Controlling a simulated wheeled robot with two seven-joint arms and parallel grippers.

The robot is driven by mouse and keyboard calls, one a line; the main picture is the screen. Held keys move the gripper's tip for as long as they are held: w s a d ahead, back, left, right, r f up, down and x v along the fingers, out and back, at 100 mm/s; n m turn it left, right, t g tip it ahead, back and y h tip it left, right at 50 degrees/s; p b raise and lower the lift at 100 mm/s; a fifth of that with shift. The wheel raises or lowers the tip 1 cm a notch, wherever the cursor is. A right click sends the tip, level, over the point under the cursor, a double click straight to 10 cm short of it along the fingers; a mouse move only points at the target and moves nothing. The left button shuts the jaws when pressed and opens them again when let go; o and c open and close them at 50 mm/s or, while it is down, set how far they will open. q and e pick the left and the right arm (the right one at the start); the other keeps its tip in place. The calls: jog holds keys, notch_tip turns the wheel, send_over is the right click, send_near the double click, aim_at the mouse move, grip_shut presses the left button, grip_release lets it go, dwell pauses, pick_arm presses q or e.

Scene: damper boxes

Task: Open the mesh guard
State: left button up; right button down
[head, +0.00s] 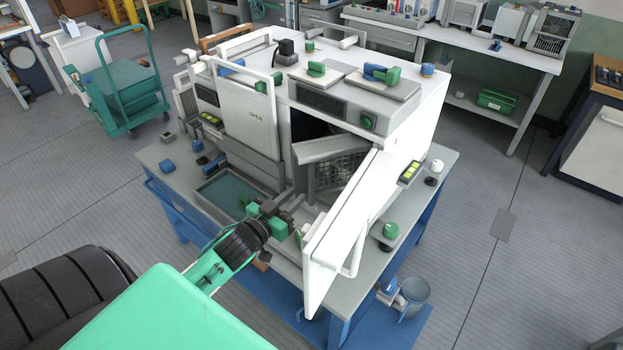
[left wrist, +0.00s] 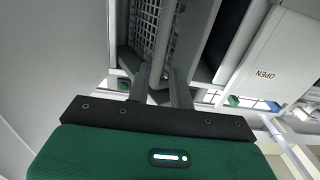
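The mesh guard (head: 345,172) is a grey-framed panel of metal mesh inside the front opening of the white box. It stands at an angle behind the white door, which hides part of it. In the left wrist view its mesh and frame (left wrist: 146,22) show just ahead of the fingers. My left gripper (head: 291,202) is low in front of the opening, to the left of the guard's lower edge. Its two fingers show apart in the left wrist view (left wrist: 160,82), close to the guard's frame. I cannot tell whether they touch it. My right gripper is not in view.
The white door (head: 345,225) with a bar handle swings out toward me, right of my gripper. A panel marked OPEN (head: 258,116) stands at the left. A blue-lined tray (head: 222,190) lies below it. Green and blue knobs sit on the box and the table (head: 425,185).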

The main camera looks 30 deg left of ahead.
aim_at(310, 184)
pick_arm(q)
jog(key=shift+w+d+p, duration=0.15)
jog(key=shift+w+p, duration=0.35)
jog(key=shift+w, duration=1.45)
jog(key=shift+w+d+p, duration=0.15)
jog(key=shift+w+p, duration=0.3)
jog(key=shift+w, duration=1.5)
grip_shut()
